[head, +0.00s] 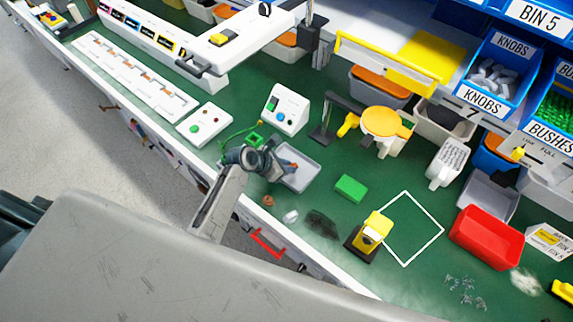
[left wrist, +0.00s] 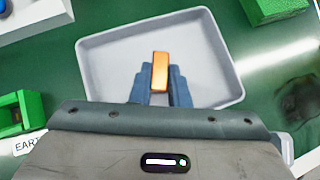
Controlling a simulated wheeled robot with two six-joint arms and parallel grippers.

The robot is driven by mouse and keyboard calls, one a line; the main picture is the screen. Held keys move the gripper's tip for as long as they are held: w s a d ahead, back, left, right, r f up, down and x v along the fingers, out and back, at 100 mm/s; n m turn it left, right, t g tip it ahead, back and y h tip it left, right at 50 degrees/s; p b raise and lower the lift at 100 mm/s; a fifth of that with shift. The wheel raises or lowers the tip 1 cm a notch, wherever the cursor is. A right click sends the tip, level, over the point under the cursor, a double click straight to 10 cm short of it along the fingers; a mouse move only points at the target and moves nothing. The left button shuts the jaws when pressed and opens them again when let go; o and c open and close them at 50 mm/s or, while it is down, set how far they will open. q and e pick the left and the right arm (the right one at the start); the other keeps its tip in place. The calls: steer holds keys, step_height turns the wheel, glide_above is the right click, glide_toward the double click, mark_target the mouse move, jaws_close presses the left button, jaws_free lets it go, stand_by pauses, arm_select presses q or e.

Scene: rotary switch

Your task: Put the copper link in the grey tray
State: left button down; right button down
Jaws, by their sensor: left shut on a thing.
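The copper link (left wrist: 160,71) is a small orange-brown bar. My left gripper (left wrist: 160,85) is shut on it, with the link standing out between the two blue-grey fingertips in the left wrist view. The grey tray (left wrist: 110,52) is a shallow, light grey tray with rounded corners, and the link shows over its inside; I cannot tell the exact height. In the head view the left gripper (head: 284,168) is over the grey tray (head: 304,176), covering its left part, and the link (head: 294,166) shows as a small orange spot. My right gripper is not in view.
A green block (head: 350,188) lies right of the tray. A white box with buttons (head: 286,109) stands behind it. A yellow-topped device (head: 372,232) and a red bin (head: 487,237) stand farther right. Small loose parts lie near the front edge.

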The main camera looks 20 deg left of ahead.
arm_select(q)
steer(key=c, duration=1.5)
jaws_free()
steer(key=shift+o, duration=0.6)
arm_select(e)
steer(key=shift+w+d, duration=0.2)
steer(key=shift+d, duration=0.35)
arm_select(q)
steer(key=b+v, duration=0.1)
steer(key=v, duration=1.1)
steer(key=shift+b, duration=0.3)
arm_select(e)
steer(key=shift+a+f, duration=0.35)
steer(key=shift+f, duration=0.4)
arm_select(q)
steer(key=shift+r, duration=0.15)
